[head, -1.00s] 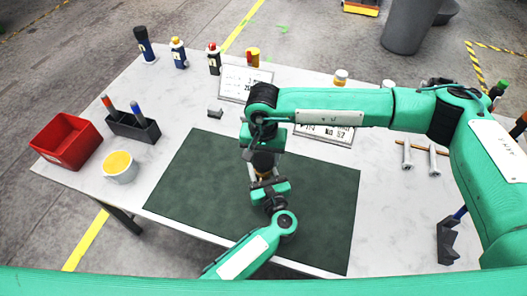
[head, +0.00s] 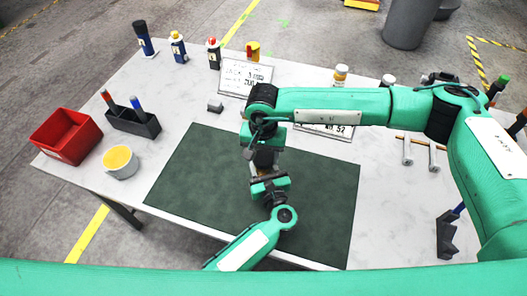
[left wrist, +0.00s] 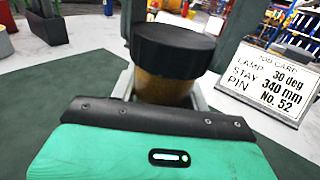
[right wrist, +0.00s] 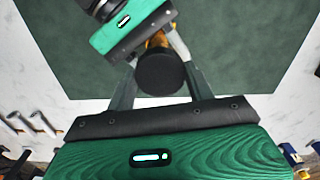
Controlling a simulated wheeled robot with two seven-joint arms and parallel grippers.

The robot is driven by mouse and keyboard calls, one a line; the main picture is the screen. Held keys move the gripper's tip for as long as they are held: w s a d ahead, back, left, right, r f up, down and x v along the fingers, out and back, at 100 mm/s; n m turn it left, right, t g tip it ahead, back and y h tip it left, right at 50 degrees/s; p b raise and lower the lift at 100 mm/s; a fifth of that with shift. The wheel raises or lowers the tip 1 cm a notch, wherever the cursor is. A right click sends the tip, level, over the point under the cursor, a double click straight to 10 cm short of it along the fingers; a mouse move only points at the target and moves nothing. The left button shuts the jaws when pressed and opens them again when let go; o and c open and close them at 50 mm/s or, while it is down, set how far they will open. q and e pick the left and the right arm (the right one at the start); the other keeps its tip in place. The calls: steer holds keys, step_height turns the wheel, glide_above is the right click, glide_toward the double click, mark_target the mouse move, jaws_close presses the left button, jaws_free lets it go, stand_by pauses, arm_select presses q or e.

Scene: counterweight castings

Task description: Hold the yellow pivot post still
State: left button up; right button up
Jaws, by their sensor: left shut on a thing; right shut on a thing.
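The yellow pivot post (left wrist: 165,88) shows in the left wrist view as a yellow-brown cylinder under a wide black cap (left wrist: 172,48). My left gripper (head: 266,178) is shut on the post, with a finger on each side below the cap. My right gripper (head: 263,152) comes from above, over the mat, and is shut on the black cap (right wrist: 160,72), which sits between its fingers in the right wrist view. A little of the yellow post (right wrist: 157,40) shows beyond the cap. The grippers hide the post's base and most of it in the head view.
The dark green mat (head: 190,185) lies under both grippers. A red bin (head: 66,137), a dark holder (head: 133,122) and a yellow-filled cup (head: 120,161) stand left. A job card (left wrist: 272,82) stands behind. Several bottles line the back edge. Metal pins (head: 407,150) lie right.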

steer(key=shift+f, duration=0.55)
stand_by(0.4)
